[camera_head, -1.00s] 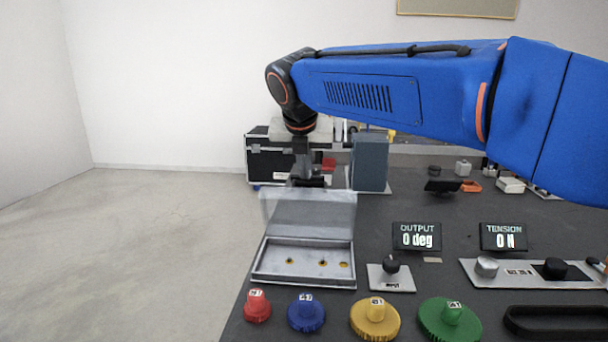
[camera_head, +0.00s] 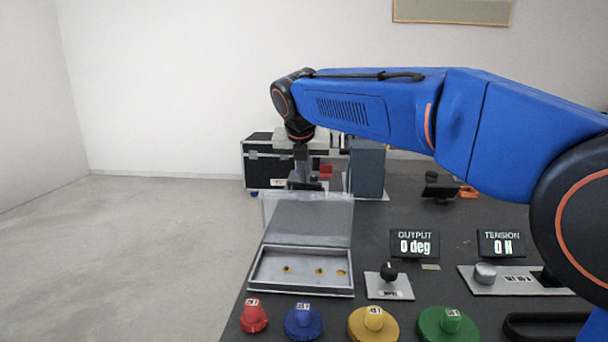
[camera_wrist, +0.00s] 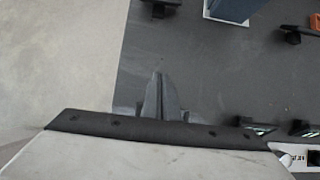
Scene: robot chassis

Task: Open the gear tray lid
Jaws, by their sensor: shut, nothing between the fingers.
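The grey gear tray (camera_head: 262,268) sits at the near left of the dark table, with three small yellowish spots on its floor. My gripper (camera_head: 304,184) points down just behind the lid's top edge. I cannot tell whether it touches the lid. In the wrist view my gripper's fingers (camera_wrist: 160,95) are together with nothing between them. The lid is not clear to make out in the wrist view.
Red (camera_head: 253,316), blue (camera_head: 303,322), yellow (camera_head: 373,324) and green (camera_head: 448,324) gears line the front. A black knob (camera_head: 389,270) and an output display (camera_head: 414,243) stand right of the tray. A blue-grey block (camera_head: 367,168) stands behind, near a black case (camera_head: 262,163). Floor lies left.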

